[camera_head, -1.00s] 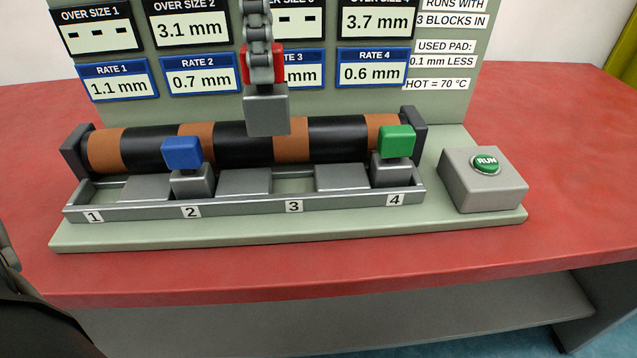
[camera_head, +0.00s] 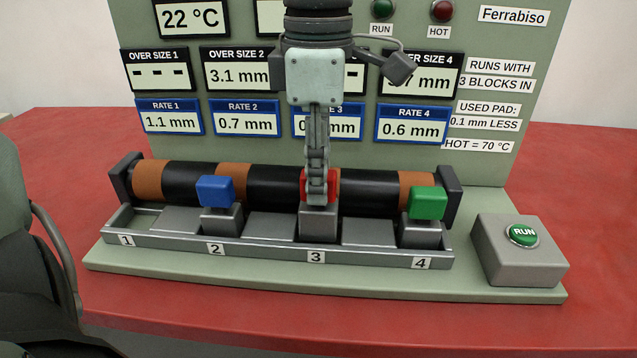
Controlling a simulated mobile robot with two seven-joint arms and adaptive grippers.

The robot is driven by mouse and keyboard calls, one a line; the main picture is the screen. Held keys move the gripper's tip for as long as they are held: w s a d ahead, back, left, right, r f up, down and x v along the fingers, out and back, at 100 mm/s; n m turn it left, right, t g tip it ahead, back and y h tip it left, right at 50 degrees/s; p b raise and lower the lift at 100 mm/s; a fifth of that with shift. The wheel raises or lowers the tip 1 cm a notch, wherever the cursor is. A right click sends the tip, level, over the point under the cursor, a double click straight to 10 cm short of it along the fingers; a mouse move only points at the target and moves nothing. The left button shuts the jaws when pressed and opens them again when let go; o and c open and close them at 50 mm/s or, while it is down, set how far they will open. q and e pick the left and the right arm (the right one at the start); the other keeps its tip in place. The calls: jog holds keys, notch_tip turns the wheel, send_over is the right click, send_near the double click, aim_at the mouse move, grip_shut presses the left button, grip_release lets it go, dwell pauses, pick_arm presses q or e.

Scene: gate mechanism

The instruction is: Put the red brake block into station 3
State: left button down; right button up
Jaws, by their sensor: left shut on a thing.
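The red brake block, a red grip (camera_head: 334,186) on a grey base (camera_head: 319,224), stands upright in station 3 of the grey tray (camera_head: 280,248), above the label 3 (camera_head: 316,257). Its base is level with the neighbouring blocks' bases and close to the striped drum. My left gripper (camera_head: 318,192) points down from above and is shut on the red grip, hiding its middle. The blue block (camera_head: 216,191) stands in station 2 and the green block (camera_head: 427,203) in station 4. Station 1 (camera_head: 142,220) is empty. My right gripper is not in view.
The black and orange drum (camera_head: 190,184) lies right behind the tray. A panel with displays (camera_head: 170,120) rises behind it, partly hidden by my left gripper. A grey box with a green RUN button (camera_head: 523,234) stands at the right. The red table is clear beyond the base plate.

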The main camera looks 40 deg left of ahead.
pick_arm(q)
jog(key=shift+f, duration=0.85)
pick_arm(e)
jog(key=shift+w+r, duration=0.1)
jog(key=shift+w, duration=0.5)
pick_arm(q)
jog(key=c, duration=1.5)
grip_release()
jog(key=shift+c, duration=0.2)
jog(key=shift+o, duration=1)
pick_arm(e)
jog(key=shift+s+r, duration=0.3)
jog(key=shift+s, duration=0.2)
pick_arm(q)
notch_tip(320, 180, up, 12)
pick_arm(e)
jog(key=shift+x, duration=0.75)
